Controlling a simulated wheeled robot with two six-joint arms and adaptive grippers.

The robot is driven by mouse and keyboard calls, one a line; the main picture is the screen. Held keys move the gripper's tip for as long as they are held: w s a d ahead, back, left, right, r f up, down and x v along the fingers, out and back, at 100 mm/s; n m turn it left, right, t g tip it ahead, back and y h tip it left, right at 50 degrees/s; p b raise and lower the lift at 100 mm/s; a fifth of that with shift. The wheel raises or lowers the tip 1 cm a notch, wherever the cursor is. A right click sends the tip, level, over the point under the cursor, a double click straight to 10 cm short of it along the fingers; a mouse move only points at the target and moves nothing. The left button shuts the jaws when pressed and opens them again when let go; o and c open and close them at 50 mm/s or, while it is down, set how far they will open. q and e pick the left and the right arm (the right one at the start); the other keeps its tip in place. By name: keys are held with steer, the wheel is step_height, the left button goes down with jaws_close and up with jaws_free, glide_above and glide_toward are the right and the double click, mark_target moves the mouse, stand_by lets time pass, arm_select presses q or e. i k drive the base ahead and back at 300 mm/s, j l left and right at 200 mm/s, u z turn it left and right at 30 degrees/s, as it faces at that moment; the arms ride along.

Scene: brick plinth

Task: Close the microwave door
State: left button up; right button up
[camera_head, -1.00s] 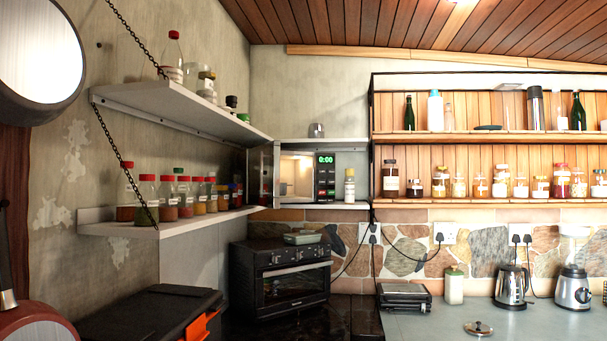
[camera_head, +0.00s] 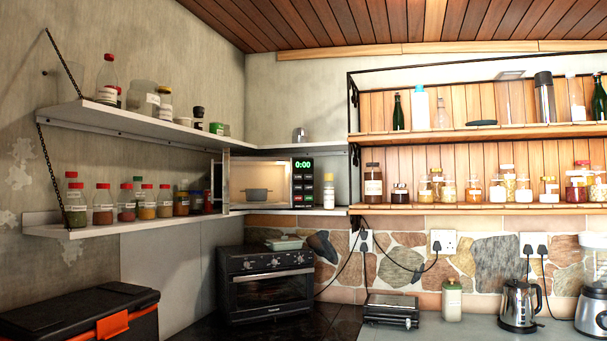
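The microwave (camera_head: 302,184) sits on the corner shelf, with a lit 0:00 display on its right-hand panel. Its door (camera_head: 219,180) is swung open at the left side of the cavity and is seen nearly edge-on. Neither of my grippers shows in the view.
Lower-shelf spice jars (camera_head: 147,201) stand just left of the open door. A bottle (camera_head: 329,190) stands right of the control panel. A black toaster oven (camera_head: 265,283) is on the counter below. A dark toolbox (camera_head: 81,315) is at the lower left.

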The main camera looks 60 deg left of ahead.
mark_target(226, 154)
steer(key=i+u, duration=0.35)
steer(key=i+l+u, duration=0.15)
steer(key=u, duration=0.2)
steer(key=i+l+u, duration=0.35)
steer(key=i+j, duration=0.05)
steer(key=j, duration=0.05)
